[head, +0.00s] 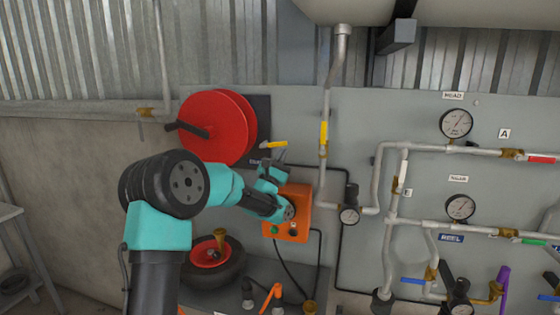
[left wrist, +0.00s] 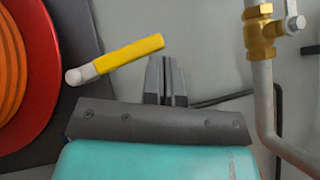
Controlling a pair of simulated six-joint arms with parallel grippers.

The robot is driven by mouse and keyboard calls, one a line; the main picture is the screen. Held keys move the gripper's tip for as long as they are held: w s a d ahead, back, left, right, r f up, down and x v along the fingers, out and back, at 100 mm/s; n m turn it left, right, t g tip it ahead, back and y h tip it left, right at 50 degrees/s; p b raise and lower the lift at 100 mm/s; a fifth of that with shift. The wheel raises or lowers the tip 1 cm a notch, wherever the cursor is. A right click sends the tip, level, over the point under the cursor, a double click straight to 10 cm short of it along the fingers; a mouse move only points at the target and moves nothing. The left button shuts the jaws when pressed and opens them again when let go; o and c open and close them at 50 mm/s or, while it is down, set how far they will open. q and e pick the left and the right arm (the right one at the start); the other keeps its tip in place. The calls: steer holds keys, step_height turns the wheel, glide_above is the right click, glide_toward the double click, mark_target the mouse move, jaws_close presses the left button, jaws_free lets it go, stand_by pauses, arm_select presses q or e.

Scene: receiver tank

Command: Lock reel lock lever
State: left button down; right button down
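The reel lock lever has a yellow handle (head: 273,144) and sits just right of the red hose reel (head: 218,128) in the head view. In the left wrist view the lever (left wrist: 128,54) tilts up to the right from a white pivot at its left end. My left gripper (head: 274,170) is just below the lever in the head view. In the left wrist view its fingers (left wrist: 166,80) are close together, with nothing seen between them, just below and right of the handle's tip. They look apart from the handle. My right gripper is not in view.
An orange control box (head: 290,222) with buttons is behind and below my left wrist. A vertical pipe with a yellow-handled valve (head: 323,137) stands right of the lever. Gauges and pipes fill the panel's right side.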

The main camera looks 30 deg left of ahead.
arm_select(q)
steer(key=shift+d+r+h, duration=0.15)
steer(key=shift+r+h, duration=0.15)
steer(key=shift+r, duration=0.95)
steer(key=s+d+f, duration=0.4)
steer(key=s+f, duration=0.2)
steer(key=shift+d+f, duration=0.3)
steer(key=shift+f, duration=0.05)
